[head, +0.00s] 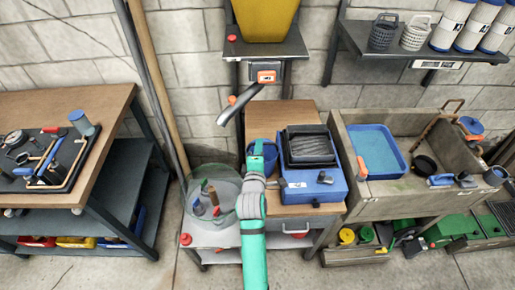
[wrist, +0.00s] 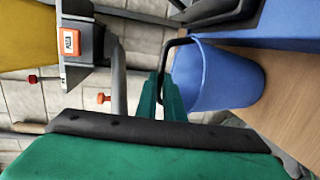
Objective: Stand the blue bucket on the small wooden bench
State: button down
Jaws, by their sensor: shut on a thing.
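The blue bucket (head: 268,152) is at the left side of the small wooden bench (head: 290,112) in the head view, partly hidden behind my gripper (head: 256,168). In the wrist view the bucket (wrist: 220,78) appears sideways, with its black handle reaching between my green fingers (wrist: 165,95). My gripper is shut on this handle. The bucket's base is toward the wooden top (wrist: 285,105); I cannot tell whether it touches it.
A blue box (head: 325,190) with a black tray (head: 309,147) takes up the bench's right part. A clear round tub (head: 200,228) with tools stands left of my gripper. A yellow hopper (head: 265,18) is above the bench. A stone sink (head: 400,195) stands right.

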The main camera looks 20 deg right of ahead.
jog(key=shift+s+a+f, duration=0.15)
jog(key=shift+s+f, duration=0.1)
jog(key=shift+f, duration=0.45)
jog(key=c, duration=1.9)
grip_release()
jog(key=shift+w, duration=0.1)
